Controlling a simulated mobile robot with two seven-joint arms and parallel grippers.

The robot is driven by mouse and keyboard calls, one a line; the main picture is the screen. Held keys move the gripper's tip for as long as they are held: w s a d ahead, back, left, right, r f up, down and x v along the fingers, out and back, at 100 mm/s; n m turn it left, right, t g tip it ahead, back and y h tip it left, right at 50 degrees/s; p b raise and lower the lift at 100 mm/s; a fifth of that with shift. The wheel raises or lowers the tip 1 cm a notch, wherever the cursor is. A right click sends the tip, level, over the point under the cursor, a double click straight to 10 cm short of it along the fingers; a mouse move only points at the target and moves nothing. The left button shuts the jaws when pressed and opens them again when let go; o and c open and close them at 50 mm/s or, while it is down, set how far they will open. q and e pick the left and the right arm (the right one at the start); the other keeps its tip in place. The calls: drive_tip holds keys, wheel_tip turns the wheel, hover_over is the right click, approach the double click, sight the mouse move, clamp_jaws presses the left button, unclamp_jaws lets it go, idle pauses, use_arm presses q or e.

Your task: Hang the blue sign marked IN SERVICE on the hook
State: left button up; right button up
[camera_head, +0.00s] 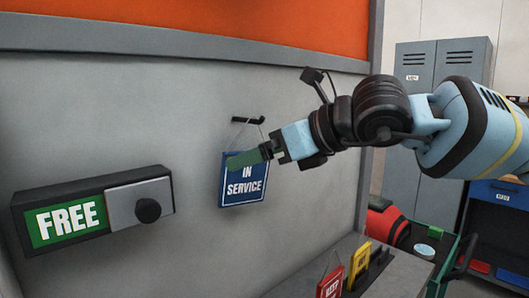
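The blue sign (245,187) with white letters IN SERVICE is upright against the grey wall panel, below a small dark hook (248,120). A thin pale cord rises from the sign's top toward the hook; it appears to loop at the hook, but whether it rests over it is too small to tell. My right gripper (262,153) is at the sign's top right. A green finger-like piece at its tip overlaps the sign's upper edge. I cannot tell if the fingers are shut on the sign. My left gripper is not in view.
A box with a green FREE label (65,221) and a dark knob (148,210) is on the panel at left. A red sign (330,283) and a yellow sign (360,262) stand in a dark rack on the ledge (400,275). Grey lockers (415,65) stand behind at right.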

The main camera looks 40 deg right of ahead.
drive_tip(key=v, duration=0.8)
drive_tip(key=shift+w+f, duration=0.1)
idle(0.5)
